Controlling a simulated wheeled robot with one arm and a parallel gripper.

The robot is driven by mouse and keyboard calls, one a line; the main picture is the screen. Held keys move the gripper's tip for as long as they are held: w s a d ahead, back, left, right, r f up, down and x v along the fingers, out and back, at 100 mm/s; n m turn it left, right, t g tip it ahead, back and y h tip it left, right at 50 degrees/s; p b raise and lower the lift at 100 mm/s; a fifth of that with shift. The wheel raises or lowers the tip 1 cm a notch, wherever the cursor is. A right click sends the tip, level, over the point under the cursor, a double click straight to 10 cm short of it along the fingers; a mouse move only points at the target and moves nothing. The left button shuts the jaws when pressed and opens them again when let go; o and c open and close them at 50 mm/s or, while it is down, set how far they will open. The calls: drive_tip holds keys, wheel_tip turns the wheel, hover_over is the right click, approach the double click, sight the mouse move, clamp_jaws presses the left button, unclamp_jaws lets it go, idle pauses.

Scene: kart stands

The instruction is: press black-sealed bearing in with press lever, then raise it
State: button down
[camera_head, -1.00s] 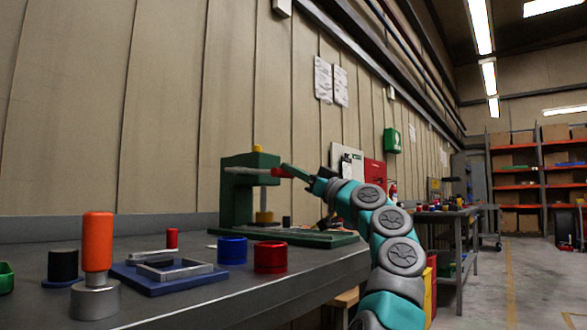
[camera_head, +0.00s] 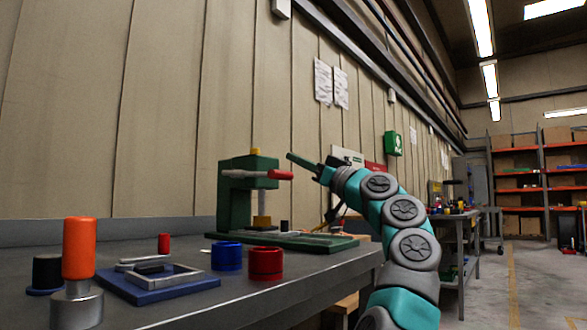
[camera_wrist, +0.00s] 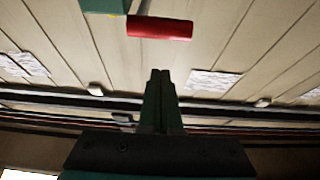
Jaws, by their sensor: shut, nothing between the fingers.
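The green press (camera_head: 230,195) stands on the bench against the wall. Its red-gripped lever (camera_head: 268,174) sticks out roughly level to the right. In the wrist view, the shut fingers (camera_wrist: 160,74) show below the red lever grip (camera_wrist: 160,27), with a clear gap. A small dark piece (camera_head: 284,225) is on the press base. I cannot tell whether it is the black-sealed bearing.
A blue ring (camera_head: 227,257) and a red ring (camera_head: 265,264) stand in front of the press. A blue fixture plate (camera_head: 160,291) and an orange-handled tool (camera_head: 79,250) are at the near left. A black cylinder (camera_head: 47,271) stands behind the tool. Air above the press is free.

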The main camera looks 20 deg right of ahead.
drive_tip(key=s+d+f+b, duration=0.2)
drive_tip(key=s+d+f, duration=0.1)
drive_tip(key=s+f, duration=0.2)
drive_tip(key=shift+s+d+f, duration=0.25)
drive_tip(key=shift+s+f, duration=0.05)
drive_tip(key=shift+s, duration=0.05)
